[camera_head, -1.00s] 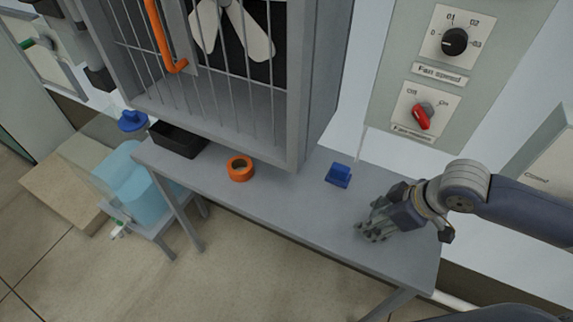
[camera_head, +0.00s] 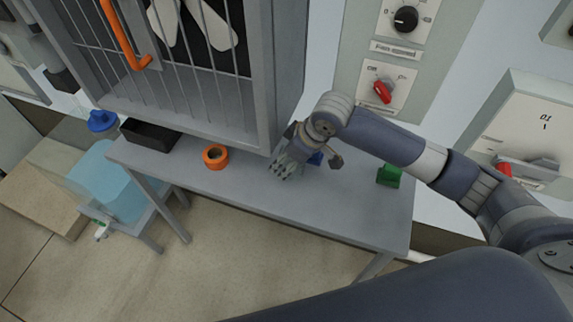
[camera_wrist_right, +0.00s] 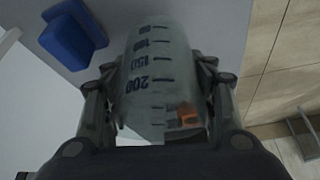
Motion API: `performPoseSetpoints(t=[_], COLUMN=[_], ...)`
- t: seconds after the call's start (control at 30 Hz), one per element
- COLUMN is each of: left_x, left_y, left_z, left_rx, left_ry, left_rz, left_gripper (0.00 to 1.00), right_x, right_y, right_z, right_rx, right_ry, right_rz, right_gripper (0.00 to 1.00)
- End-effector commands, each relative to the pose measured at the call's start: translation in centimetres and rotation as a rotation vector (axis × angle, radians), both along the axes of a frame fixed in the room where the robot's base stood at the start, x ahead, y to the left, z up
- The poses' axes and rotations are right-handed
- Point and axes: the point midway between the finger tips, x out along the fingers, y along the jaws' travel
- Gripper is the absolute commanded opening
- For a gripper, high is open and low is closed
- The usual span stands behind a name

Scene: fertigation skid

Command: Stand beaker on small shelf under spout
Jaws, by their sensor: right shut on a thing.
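My right gripper (camera_head: 288,163) is over the bench, just left of the blue block. In the right wrist view the fingers (camera_wrist_right: 158,100) are shut around a clear beaker (camera_wrist_right: 157,72) with dark volume marks, one finger on each side. In the head view the beaker is hard to make out between the fingers. A blue-tinted tank (camera_head: 117,182) with a blue cap stands at the left on a low stand. Its small spout (camera_head: 102,229) is at the lower front. My left gripper is not in view.
The grey bench (camera_head: 335,215) carries an orange ring (camera_head: 215,156), a black tray (camera_head: 150,136), a blue block (camera_head: 316,159) and a green block (camera_head: 390,175). A barred fan cage (camera_head: 270,85) rises behind. A cardboard-coloured box (camera_head: 45,190) is beyond the tank. Floor in front is open.

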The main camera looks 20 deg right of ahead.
Motion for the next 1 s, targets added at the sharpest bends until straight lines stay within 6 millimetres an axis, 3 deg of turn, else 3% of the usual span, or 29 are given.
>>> performPoseSetpoints(t=[0.13,0.33,0.7,0.73,0.8,1.0], left_x=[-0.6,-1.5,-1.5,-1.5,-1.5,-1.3], left_y=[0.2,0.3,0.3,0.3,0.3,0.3], left_z=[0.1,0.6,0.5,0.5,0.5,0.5], left_rx=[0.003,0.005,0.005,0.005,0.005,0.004], left_ry=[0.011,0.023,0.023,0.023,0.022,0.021], left_rz=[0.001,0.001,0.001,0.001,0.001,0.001], left_gripper=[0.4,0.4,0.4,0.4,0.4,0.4], right_x=[0.2,0.1,0.2,0.2,0.2,0.2], right_y=[0.2,0.1,0.1,0.1,0.1,0.1], right_z=[-0.6,-3.2,-3.8,-3.8,-3.8,-3.8], right_rx=[-0.001,-0.002,-0.001,-0.001,-0.001,-0.001], right_ry=[0.002,0.002,-0.001,-0.001,-0.001,-0.001], right_rz=[-0.001,0.0,0.0,0.0,0.0,0.0], right_gripper=[0.31,0.31,0.31,0.56,0.72,0.72])
